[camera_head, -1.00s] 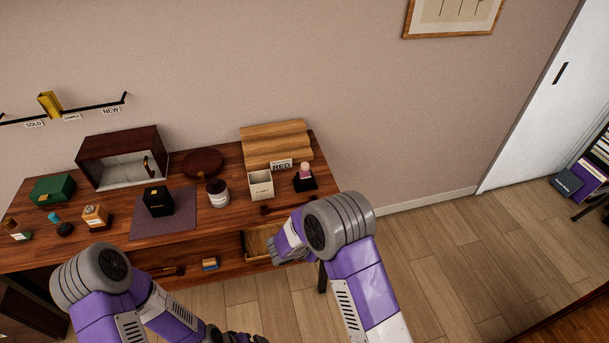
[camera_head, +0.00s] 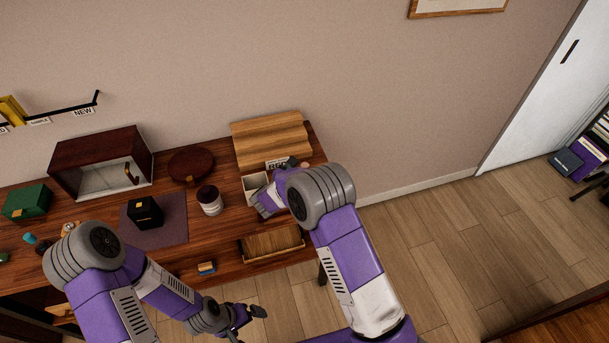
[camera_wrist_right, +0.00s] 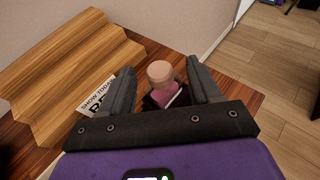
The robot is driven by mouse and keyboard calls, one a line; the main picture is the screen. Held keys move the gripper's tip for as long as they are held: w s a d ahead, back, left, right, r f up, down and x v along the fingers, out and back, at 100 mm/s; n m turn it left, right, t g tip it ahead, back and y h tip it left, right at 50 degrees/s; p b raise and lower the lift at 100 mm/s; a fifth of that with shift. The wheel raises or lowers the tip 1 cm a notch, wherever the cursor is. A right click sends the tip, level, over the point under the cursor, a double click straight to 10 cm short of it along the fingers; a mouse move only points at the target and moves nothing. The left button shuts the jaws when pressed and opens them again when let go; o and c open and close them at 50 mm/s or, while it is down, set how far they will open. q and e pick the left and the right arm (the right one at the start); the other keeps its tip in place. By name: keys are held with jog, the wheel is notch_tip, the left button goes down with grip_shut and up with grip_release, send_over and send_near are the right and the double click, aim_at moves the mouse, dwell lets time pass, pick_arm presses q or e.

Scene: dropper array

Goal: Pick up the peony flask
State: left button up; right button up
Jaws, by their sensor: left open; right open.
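The flask (camera_wrist_right: 160,74) has a pink body and a round peach-pink cap. It stands in a dark holder at the right end of the desk; I cannot read a name on it. In the right wrist view my right gripper (camera_wrist_right: 159,78) is open, with its fingers on either side of the cap and no clear contact. In the head view the right wrist mostly hides the flask; only its cap (camera_head: 305,165) shows. My left gripper (camera_head: 246,318) is open and empty, low in front of the desk.
A stepped wooden stand (camera_head: 268,140) with a label card (camera_wrist_right: 98,97) is beside the flask. A white box (camera_head: 256,184), a dark-lidded jar (camera_head: 210,201) and a black box (camera_head: 146,212) are farther left.

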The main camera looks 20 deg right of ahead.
jog(key=x, duration=0.2)
jog(key=shift+w+d+f, duration=0.15)
grip_shut()
